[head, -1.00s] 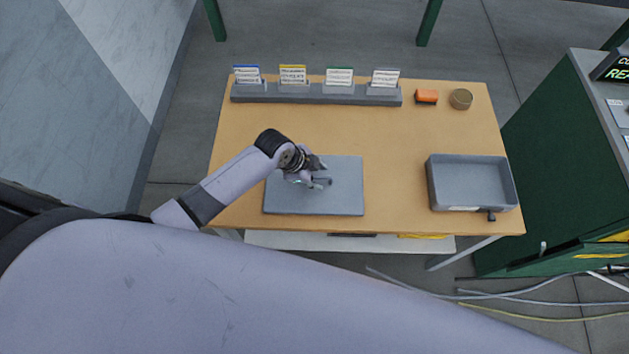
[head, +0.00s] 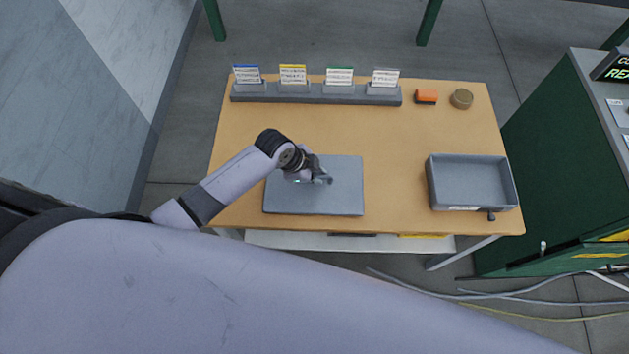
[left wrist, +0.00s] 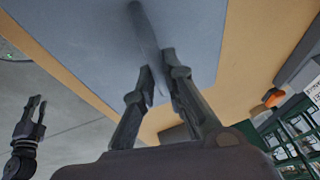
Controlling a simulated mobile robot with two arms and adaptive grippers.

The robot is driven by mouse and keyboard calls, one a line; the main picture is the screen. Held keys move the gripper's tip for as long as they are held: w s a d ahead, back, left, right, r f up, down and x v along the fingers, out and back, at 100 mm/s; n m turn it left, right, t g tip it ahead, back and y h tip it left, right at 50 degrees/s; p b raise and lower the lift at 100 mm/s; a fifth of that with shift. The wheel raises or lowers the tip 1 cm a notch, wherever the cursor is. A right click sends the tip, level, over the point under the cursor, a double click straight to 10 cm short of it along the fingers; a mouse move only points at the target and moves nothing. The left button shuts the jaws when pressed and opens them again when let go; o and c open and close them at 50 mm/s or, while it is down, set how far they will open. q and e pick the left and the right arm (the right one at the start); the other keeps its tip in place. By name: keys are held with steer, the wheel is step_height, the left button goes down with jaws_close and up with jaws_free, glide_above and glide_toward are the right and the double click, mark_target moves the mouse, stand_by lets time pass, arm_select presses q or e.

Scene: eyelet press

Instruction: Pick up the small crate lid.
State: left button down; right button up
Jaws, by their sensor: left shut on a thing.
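The small crate lid (head: 338,201) is a flat grey rectangular panel lying at the front middle of the wooden table. My left gripper (head: 322,178) is over the middle of the lid, with its fingers closed on the lid's raised handle. In the left wrist view the lid (left wrist: 85,40) fills the top, and its ridge-like handle (left wrist: 143,28) runs down between the fingertips of my left gripper (left wrist: 158,78). No gap between lid and table can be made out. My right gripper (left wrist: 36,110) shows at the left of the wrist view, fingers apart and empty.
A grey open crate (head: 431,186) stands at the table's right. A grey rack (head: 315,95) with several label cards is at the back. An orange block (head: 426,96) and a round tan tin (head: 461,99) sit at the back right. The table between lid and crate is clear.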

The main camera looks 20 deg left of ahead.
arm_select(q)
step_height(320, 180, up, 20)
steer(key=b, duration=0.2)
stand_by(0.4)
stand_by(0.4)
